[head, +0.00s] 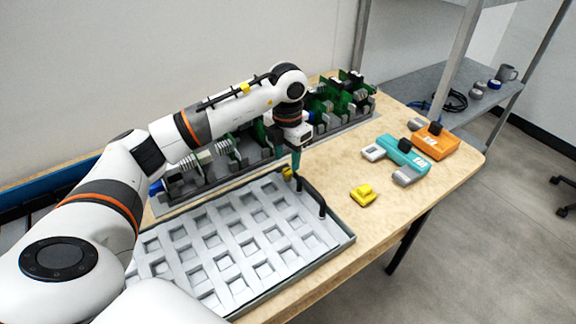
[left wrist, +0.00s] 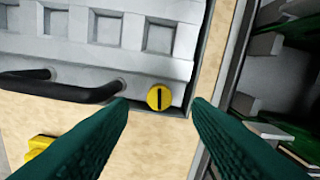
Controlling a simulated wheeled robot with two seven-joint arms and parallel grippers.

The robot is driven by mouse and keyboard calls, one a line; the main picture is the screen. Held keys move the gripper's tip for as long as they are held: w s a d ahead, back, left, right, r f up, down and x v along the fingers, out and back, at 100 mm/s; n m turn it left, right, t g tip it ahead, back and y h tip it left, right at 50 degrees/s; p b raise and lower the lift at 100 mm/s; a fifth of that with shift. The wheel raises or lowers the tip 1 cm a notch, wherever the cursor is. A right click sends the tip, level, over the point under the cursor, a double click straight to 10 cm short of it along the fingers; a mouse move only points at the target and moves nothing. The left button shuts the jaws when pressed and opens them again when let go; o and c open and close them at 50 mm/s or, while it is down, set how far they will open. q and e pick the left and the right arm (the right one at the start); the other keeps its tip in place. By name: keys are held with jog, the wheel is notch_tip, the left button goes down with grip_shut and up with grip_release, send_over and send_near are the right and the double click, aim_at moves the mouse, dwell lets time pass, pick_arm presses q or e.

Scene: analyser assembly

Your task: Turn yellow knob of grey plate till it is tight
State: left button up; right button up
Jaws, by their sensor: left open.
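The grey plate (head: 215,245) lies on the wooden table, a light tray-like grid of square recesses with a black handle (head: 312,197) near its right end. The yellow knob (head: 287,172) sits at the plate's far right corner. In the left wrist view the round yellow knob (left wrist: 160,97) shows a dark slot, running nearly up and down in the picture. My left gripper (head: 297,172) points down close to the knob. Its green fingers (left wrist: 160,115) are open, one to each side of the knob in the picture. Whether they touch it I cannot tell. My right gripper is not in view.
A row of green circuit boards and grey parts (head: 225,155) stands right behind the plate. A loose yellow piece (head: 363,194) lies right of the handle. A teal tool (head: 403,155) and an orange one (head: 436,140) lie farther right. Bare table lies between.

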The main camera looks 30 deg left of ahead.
aim_at(288, 170)
pick_arm(q)
jog(key=shift+f, duration=1.95)
grip_shut()
jog(key=shift+m+b, duration=0.3)
jog(key=shift+m, duration=0.7)
